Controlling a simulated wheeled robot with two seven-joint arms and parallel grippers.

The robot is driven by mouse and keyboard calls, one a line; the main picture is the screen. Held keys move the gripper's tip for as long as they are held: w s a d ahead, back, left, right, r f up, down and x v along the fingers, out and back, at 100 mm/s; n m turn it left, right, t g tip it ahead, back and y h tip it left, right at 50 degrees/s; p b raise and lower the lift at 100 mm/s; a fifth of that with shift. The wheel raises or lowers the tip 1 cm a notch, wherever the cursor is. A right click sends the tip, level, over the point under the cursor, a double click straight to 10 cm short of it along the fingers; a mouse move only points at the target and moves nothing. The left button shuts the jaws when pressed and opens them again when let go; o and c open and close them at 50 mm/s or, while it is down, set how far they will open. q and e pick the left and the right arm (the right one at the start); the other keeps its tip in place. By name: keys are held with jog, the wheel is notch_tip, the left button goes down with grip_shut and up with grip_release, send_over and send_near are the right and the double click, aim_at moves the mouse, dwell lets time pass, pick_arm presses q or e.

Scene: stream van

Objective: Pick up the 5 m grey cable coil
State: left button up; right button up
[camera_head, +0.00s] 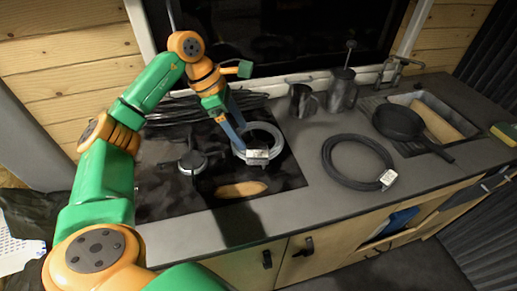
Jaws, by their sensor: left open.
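A light grey cable coil (278,133) with a white label lies on the dark hob area of the counter, left of centre; the label's text is too small to read. My left gripper (238,143) reaches down from above at the coil's left side. Its fingers are open and hide part of the coil's left rim. I cannot tell whether they touch the coil or whether a strand lies between them. My right gripper is not in view.
A black cable coil (327,157) with a white label lies to the right. Dark cable loops (165,117) lie behind my arm. A dark mug (301,101), a metal pot (342,92) and a black pan (398,122) by the sink stand further back. The counter front is clear.

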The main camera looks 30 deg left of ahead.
aim_at(257, 153)
pick_arm(q)
jog(key=p+x, duration=0.1)
jog(key=x, duration=0.1)
jog(key=p+x, duration=0.1)
jog(key=x, duration=0.2)
jog(key=p+x, duration=0.1)
jog(key=x, duration=0.1)
jog(key=shift+w+d+f, duration=0.15)
jog(key=shift+d, duration=0.25)
jog(key=shift+f, duration=0.15)
jog(key=shift+w, duration=0.1)
grip_shut()
